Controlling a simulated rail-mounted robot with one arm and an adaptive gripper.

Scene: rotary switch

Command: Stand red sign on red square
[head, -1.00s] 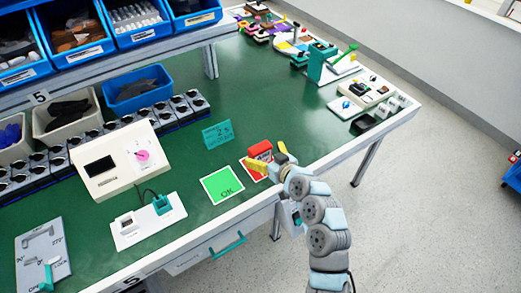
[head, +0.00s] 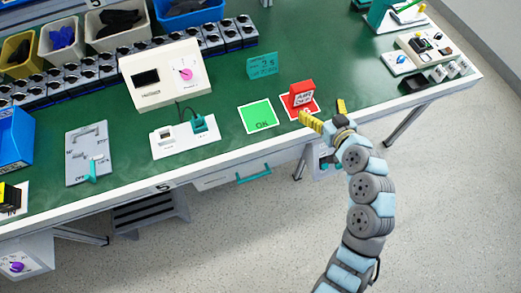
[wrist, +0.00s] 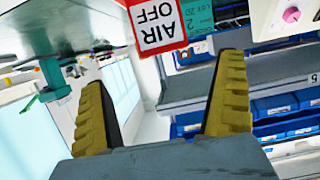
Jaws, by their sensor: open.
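The red sign (head: 302,92) with a white "AIR OFF" label stands upright on the red-bordered square (head: 289,114) near the table's front edge. The sign hides part of the square. My gripper (head: 326,112) is open and empty at the front edge, its yellow fingers spread and apart from the sign. In the wrist view, the red sign (wrist: 157,25) shows upside down at the top, beyond and between the open fingertips of my gripper (wrist: 166,70).
A green "OK" card (head: 257,115) lies just left of the square. A teal sign (head: 262,66) stands behind it. A cream box with a pink knob (head: 160,75) is further left. Green tabletop (head: 340,60) is free behind the red sign.

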